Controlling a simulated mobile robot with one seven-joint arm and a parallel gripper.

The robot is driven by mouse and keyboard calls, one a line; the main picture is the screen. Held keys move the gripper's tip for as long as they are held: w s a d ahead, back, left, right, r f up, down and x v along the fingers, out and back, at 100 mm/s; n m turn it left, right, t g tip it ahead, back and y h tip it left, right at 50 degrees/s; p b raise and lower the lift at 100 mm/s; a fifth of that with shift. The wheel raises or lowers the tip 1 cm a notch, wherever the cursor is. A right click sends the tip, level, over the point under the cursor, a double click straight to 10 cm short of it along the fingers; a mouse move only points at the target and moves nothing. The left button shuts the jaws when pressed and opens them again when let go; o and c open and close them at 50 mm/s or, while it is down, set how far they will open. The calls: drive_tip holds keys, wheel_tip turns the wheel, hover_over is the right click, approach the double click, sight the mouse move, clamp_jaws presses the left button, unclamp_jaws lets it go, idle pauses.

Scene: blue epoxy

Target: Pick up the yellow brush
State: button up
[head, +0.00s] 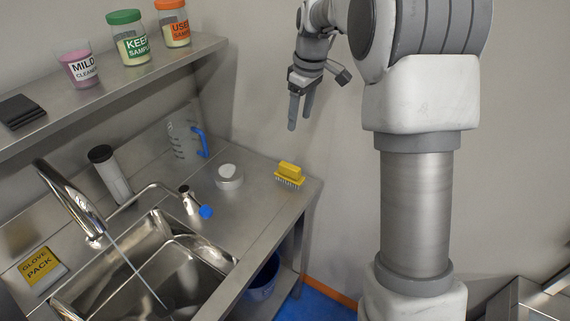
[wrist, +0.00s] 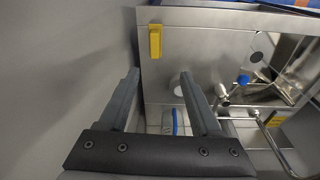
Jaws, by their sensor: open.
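The yellow brush (head: 289,175) lies bristles down near the right end of the steel counter in the head view. It also shows in the wrist view (wrist: 155,41), near the counter's edge, ahead of the fingertips. My gripper (head: 299,108) hangs above the counter, higher than the brush and apart from it. In the wrist view its two fingers (wrist: 161,80) are spread with nothing between them that they touch.
A round white-topped container (head: 229,176) stands left of the brush. Behind it is a clear jug (head: 184,140) with a blue handle. The sink (head: 150,262), with faucets, lies at the front left. A shelf (head: 140,82) with jars runs above.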

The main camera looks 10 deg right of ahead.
wheel_tip(320, 180, down, 3)
drive_tip(key=w, duration=0.3)
hover_over(290, 165)
drive_tip(key=shift+n+g, duration=0.3)
drive_tip(key=shift+n, duration=0.1)
drive_tip(key=f, duration=0.7)
drive_tip(key=s+f, duration=0.1)
drive_tip(key=f, duration=0.3)
drive_tip(key=shift+d+f, duration=0.3)
drive_tip(key=shift+w+a+f+p, duration=0.1)
drive_tip(key=shift+w+f, duration=0.05)
drive_tip(key=shift+f, duration=0.9)
drive_tip(key=shift+w+a+f+p, duration=0.15)
drive_tip(key=shift+f, duration=0.85)
drive_tip(key=shift+w+a+f+p, duration=0.1)
drive_tip(key=shift+w+f, duration=0.05)
drive_tip(key=shift+f, duration=0.9)
clamp_jaws()
